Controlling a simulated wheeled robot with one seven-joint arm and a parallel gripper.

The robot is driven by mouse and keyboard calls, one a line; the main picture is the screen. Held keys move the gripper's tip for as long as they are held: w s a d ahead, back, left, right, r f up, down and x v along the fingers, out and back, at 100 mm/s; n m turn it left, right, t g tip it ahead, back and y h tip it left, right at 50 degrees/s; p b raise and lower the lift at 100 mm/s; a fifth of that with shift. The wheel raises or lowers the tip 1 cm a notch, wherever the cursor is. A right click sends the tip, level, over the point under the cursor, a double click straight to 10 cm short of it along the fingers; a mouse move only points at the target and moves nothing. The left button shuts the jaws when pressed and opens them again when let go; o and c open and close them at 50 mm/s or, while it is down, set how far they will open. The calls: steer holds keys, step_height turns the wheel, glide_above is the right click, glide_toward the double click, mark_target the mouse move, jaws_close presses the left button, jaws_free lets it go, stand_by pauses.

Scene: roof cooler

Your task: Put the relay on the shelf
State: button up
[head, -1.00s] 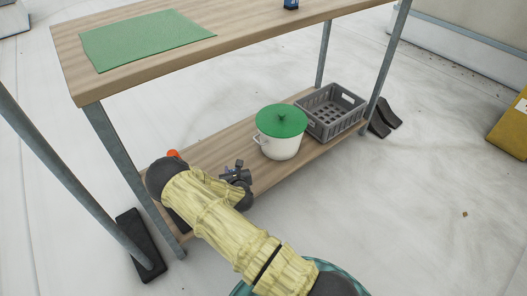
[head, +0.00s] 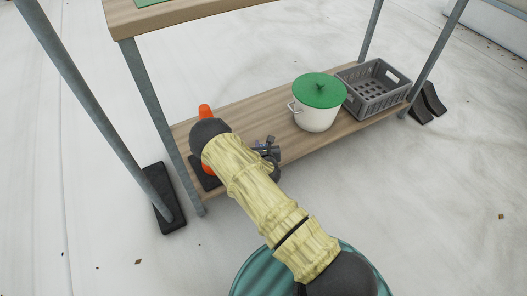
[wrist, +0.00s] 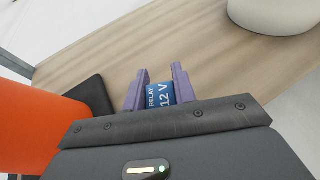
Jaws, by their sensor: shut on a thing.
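The relay (wrist: 160,94) is a small blue block with white "RELAY 12 V" lettering in the wrist view. My gripper (wrist: 160,82) is shut on it, with one purple finger on each side. In the head view my gripper (head: 268,150) is over the left part of the lower wooden shelf (head: 245,113), left of the pot. I cannot make out the relay clearly there. The shelf's bare boards also show beyond the fingers in the wrist view (wrist: 215,60). I cannot tell whether the relay touches the shelf.
An orange cone (head: 205,111) with a black base stands at the shelf's left end, close to my gripper and partly hidden by my arm. A white pot with green lid (head: 317,112) and a grey crate (head: 375,92) stand to the right. The tabletop (head: 175,17) is above.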

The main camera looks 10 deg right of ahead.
steer(key=shift+f+b, duration=1.3)
steer(key=shift+f, duration=0.55)
steer(key=shift+f, duration=0.15)
steer(key=o, duration=1)
